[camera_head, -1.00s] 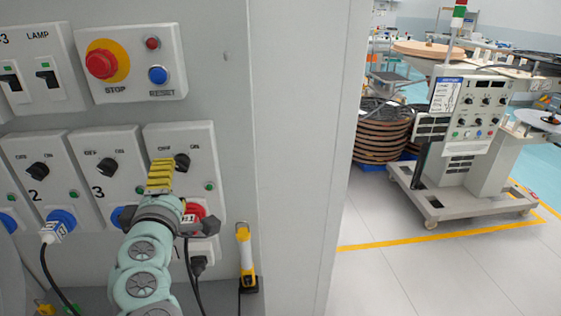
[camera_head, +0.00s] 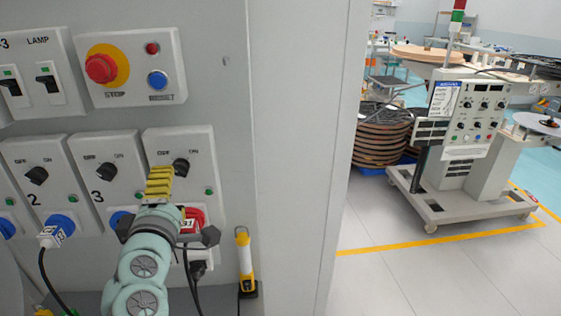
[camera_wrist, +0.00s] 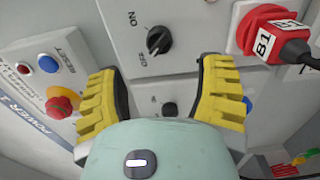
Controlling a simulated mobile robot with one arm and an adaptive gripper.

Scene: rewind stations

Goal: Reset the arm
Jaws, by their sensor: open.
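My gripper (camera_head: 159,182) is in front of the right-hand switch panel in the head view, its yellow fingers just below and left of a black rotary knob (camera_head: 181,167). In the wrist view my gripper (camera_wrist: 160,95) has its two yellow fingers wide apart, with nothing held between them. A black knob (camera_wrist: 158,40) lies beyond the fingertips, and a second knob (camera_wrist: 169,109) shows between the fingers. My teal arm comes up from below in the head view and hides part of the panel's lower half.
Above are the red stop button (camera_head: 101,68) and blue reset button (camera_head: 158,79). A red plug (camera_wrist: 272,38) sits close to the right finger in the wrist view. A yellow lamp (camera_head: 245,262) stands right of the arm. Clear floor (camera_head: 390,285) lies beyond the cabinet edge.

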